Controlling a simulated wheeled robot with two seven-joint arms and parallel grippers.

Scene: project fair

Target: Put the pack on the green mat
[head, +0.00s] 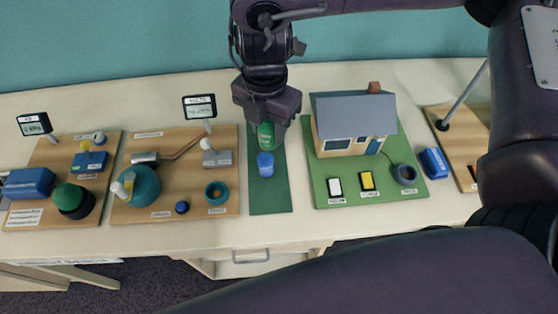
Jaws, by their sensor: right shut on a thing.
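My right gripper (267,110) points down over the far part of the dark green mat (270,199), a narrow strip in the middle of the table. It is shut on a green item (266,135) with pale marks, which shows just below its jaws. This may be the pack, but the gripper hides its top. I cannot tell whether it touches the mat. A small blue round item (266,164) stands on the mat just in front of it. The near part of the mat is bare. My left gripper is not in view.
Left of the mat are wooden boards (228,147) with a teal round vessel (142,186), a teal ring (216,193) and small signs. Right of it, a green board (315,188) bears a model house (352,125). A blue block (434,163) lies beyond. My arm covers the right foreground.

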